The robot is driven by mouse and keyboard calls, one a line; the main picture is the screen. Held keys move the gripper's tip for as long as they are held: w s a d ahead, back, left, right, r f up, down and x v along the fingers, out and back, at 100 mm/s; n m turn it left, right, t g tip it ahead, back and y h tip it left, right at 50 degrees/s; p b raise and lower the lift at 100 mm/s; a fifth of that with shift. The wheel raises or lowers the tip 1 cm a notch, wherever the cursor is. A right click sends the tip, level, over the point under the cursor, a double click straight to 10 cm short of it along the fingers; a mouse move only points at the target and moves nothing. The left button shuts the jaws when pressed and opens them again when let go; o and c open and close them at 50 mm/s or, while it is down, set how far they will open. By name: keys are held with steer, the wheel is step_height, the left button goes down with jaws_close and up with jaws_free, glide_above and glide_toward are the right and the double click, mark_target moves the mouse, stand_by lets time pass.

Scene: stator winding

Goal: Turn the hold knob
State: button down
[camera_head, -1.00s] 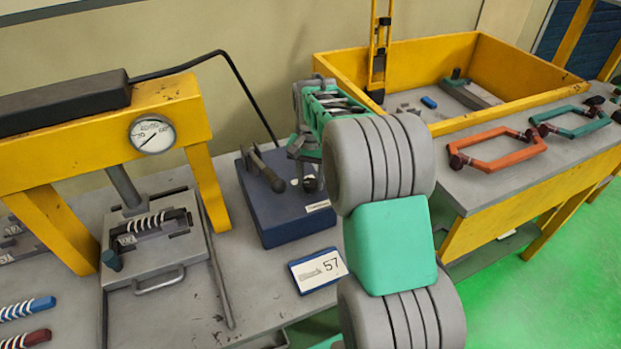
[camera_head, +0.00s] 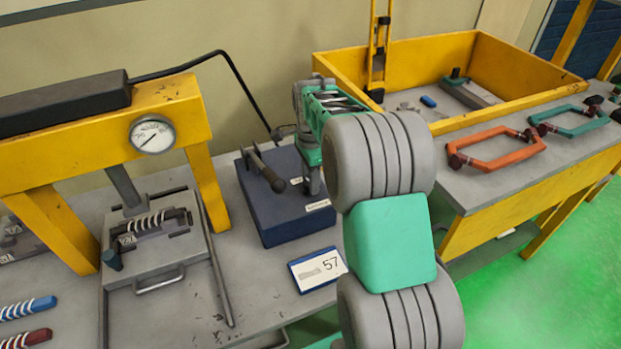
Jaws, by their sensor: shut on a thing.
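The dark blue control box (camera_head: 285,226) stands on the grey bench in the middle of the view, with a black-gripped lever (camera_head: 265,172) on its top left. My gripper (camera_head: 313,187) points down at the right part of the box top, to the right of the lever. It is shut on the hold knob there. The knob is mostly hidden by the gripper, so its angle cannot be read. Small white labels show on the box top and its front edge.
A yellow press frame (camera_head: 62,136) with a round gauge (camera_head: 152,134) stands at left. A white card marked 57 (camera_head: 318,270) lies before the box. A yellow bin (camera_head: 530,71) and orange (camera_head: 497,150) and green (camera_head: 570,121) handled frames are at right. A black cable runs behind the box.

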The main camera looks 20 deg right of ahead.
steer(key=shift+r+m, duration=0.1)
steer(key=shift+m, duration=1.1)
steer(key=c, duration=0.9)
jaws_free()
step_height(320, 180, up, 8)
steer(key=shift+f+b, duration=0.15)
steer(key=shift+b, duration=0.25)
